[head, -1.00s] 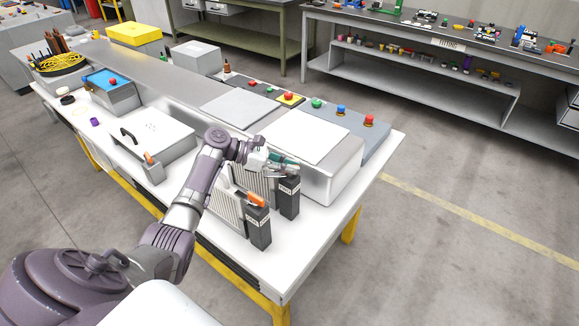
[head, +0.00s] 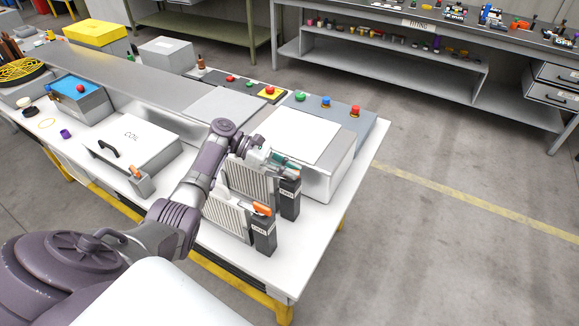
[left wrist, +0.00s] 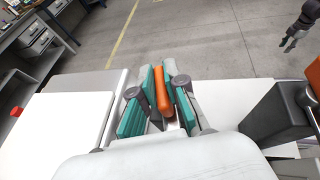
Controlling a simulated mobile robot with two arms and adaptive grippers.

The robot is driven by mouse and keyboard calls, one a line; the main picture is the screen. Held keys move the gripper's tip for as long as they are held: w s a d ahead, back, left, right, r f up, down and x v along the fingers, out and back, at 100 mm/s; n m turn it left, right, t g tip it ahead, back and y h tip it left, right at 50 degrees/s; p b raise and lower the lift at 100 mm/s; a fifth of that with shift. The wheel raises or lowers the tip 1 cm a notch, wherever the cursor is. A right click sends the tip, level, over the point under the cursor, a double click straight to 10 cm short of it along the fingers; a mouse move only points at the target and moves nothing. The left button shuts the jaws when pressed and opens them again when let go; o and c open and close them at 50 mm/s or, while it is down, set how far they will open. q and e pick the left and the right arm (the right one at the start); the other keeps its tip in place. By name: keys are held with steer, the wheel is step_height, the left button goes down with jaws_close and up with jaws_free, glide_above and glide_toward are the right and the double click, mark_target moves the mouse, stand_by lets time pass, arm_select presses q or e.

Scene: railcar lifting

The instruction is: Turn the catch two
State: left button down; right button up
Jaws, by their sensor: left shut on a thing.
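Two dark catch posts stand at the front right of the white table (head: 300,262) in the head view. The near post (head: 264,237) has an orange handle (head: 262,209) on top, free of any gripper. My left gripper (head: 286,164) is at the top of the far post (head: 290,200). In the left wrist view its teal fingers (left wrist: 161,95) are shut on the far orange handle (left wrist: 162,88). The near orange handle also shows at that view's right edge (left wrist: 314,74). The labels are too small to read. A dark hand, probably my right gripper (left wrist: 287,45), hangs apart at top right.
Finned blocks (head: 226,212) adjoin the posts. A large grey box with a white top (head: 325,178) stands just behind them. A white box marked COIL (head: 135,140) lies to the left. Coloured buttons (head: 326,102) stand behind. The table's front right corner is clear.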

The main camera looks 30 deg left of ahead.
arm_select(q)
steer(key=shift+f, duration=0.1)
steer(key=c, duration=1.2)
jaws_free()
steer(key=v, duration=1.2)
